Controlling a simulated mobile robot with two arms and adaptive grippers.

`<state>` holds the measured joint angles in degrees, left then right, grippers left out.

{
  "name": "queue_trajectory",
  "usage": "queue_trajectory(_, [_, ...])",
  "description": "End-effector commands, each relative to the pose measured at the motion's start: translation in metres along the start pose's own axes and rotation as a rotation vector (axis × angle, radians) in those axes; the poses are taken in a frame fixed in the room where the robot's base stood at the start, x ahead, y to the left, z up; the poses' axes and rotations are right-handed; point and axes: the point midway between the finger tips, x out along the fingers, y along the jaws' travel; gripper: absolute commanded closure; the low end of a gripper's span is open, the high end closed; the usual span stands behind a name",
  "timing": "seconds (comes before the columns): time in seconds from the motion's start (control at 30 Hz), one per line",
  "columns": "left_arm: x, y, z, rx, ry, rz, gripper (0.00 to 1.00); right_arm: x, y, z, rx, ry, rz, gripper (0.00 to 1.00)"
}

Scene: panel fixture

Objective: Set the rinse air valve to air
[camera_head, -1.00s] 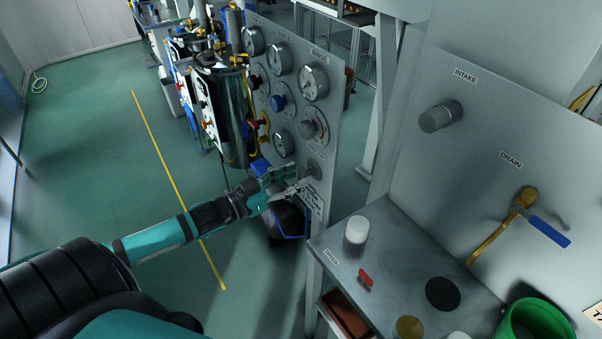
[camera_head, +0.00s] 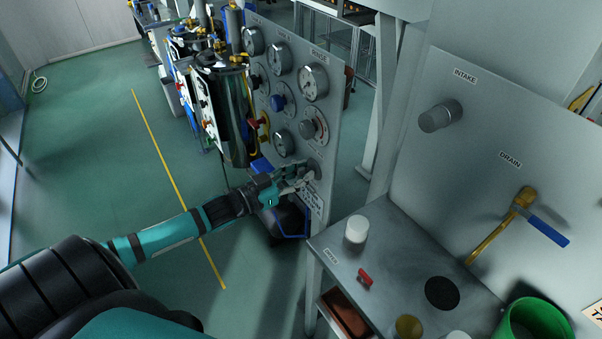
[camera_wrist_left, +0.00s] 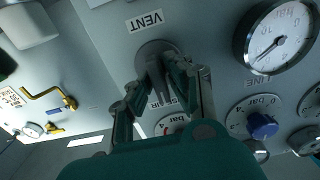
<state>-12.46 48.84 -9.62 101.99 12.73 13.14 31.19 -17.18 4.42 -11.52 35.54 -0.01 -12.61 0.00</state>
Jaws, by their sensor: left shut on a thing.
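My left gripper (camera_head: 303,180) reaches the front of the gauge panel and is shut on a grey knob (camera_head: 314,168) low on its right side. I take this knob for the rinse air valve. In the left wrist view the closed fingers (camera_wrist_left: 164,88) hold the knob, and its round grey base (camera_wrist_left: 150,50) shows behind them. A VENT label (camera_wrist_left: 145,21) is beside the base, and a label partly hidden by the fingers ends in AIR. The fingers cover much of the knob, so I cannot tell its setting. My right gripper is not in view.
Gauges and a blue knob (camera_head: 277,103) sit close by on the panel (camera_head: 331,130). A metal shelf (camera_head: 388,255) with a white cap (camera_head: 357,229), a red piece (camera_head: 365,276) and a green container (camera_head: 536,322) is at the right. Open floor is left.

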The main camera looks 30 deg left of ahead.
Motion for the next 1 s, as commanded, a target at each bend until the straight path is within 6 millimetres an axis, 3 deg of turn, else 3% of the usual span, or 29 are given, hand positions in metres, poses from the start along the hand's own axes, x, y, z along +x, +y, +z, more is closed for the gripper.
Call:
queue_trajectory(0.47, [0.000, 0.001, -0.001, 0.138, 0.001, -0.001, 1.00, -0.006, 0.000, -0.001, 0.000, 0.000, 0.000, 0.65])
queue_trajectory(1.0, [0.000, 0.003, 0.001, 0.631, 0.000, -0.001, 1.00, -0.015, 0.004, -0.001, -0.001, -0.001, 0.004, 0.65])
